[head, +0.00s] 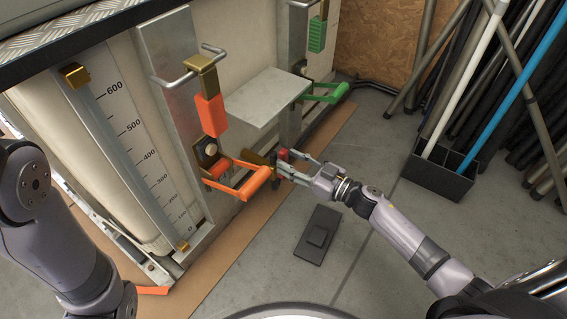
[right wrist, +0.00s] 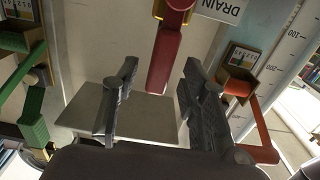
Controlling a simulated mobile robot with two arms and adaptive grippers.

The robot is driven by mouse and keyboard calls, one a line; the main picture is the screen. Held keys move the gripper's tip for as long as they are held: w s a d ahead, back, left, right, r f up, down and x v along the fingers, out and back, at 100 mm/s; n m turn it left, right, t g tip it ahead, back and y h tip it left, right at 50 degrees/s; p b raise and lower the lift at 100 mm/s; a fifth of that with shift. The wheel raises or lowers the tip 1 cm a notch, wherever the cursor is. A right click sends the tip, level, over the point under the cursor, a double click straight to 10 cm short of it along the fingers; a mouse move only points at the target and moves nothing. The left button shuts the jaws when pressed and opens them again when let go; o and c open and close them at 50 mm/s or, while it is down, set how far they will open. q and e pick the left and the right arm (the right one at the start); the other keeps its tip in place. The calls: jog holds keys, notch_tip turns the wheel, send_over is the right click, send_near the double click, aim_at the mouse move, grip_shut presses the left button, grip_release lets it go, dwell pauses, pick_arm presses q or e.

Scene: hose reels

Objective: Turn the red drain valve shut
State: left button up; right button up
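The red drain valve lever (right wrist: 165,55) shows in the right wrist view, running down from a round pivot beside an upside-down "DRAIN" label (right wrist: 222,10). In the head view only a small red part of it (head: 282,154) shows by the tank's foot; the rest is hidden. My right gripper (head: 285,163) is right at it. In the right wrist view my right gripper (right wrist: 161,70) is open, one finger on either side of the lever, with gaps visible on both sides. My left arm is at the left of the head view; its gripper is out of view.
An orange handle (head: 250,186) sticks out left of my right gripper, a green handle (head: 325,95) stands behind it. A flat grey plate (head: 267,97) juts from the tank. A dark pedal-like block (head: 318,235) lies on open floor. A black bin (head: 440,176) holds pipes.

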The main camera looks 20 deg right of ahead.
jog(key=shift+b+x, duration=0.4)
jog(key=shift+x, duration=1.05)
grip_shut()
